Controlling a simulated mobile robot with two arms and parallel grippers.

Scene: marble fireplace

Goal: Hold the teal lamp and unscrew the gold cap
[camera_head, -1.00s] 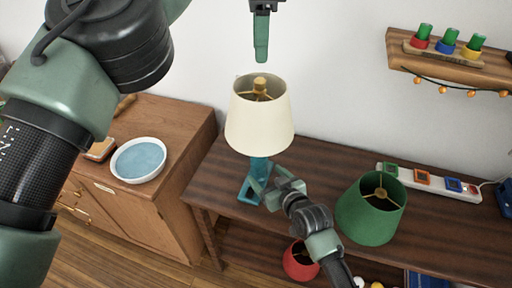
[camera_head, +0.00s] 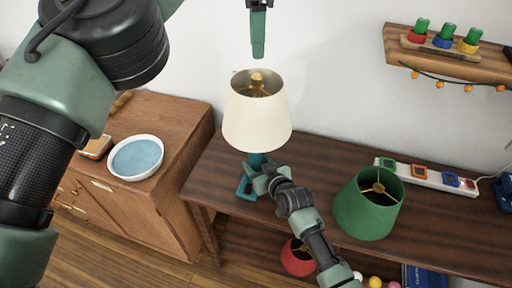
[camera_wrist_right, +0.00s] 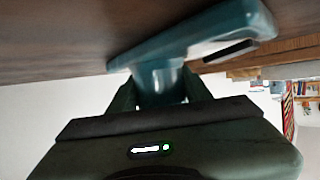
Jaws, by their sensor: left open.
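The teal lamp stands upright on the dark wooden table, with a cream shade (camera_head: 257,122) and a teal base (camera_head: 246,188). The gold cap (camera_head: 257,78) shows at the top, inside the shade's opening. My left gripper (camera_head: 258,52) points down above the cap, apart from it; it is open, though its fingers overlap edge-on here. My right gripper (camera_head: 262,180) is at the lamp's stem below the shade. In the right wrist view its fingers (camera_wrist_right: 160,92) lie on both sides of the teal stem (camera_wrist_right: 160,78), with no clear gap, and appear shut on it.
A green lampshade (camera_head: 365,213) stands right of the lamp on the table (camera_head: 325,165). A switch strip (camera_head: 430,178) lies behind it. A red shade (camera_head: 297,258) is below. A cabinet (camera_head: 185,130) with a blue-white bowl (camera_head: 137,158) is at left. A wall shelf (camera_head: 450,68) is at upper right.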

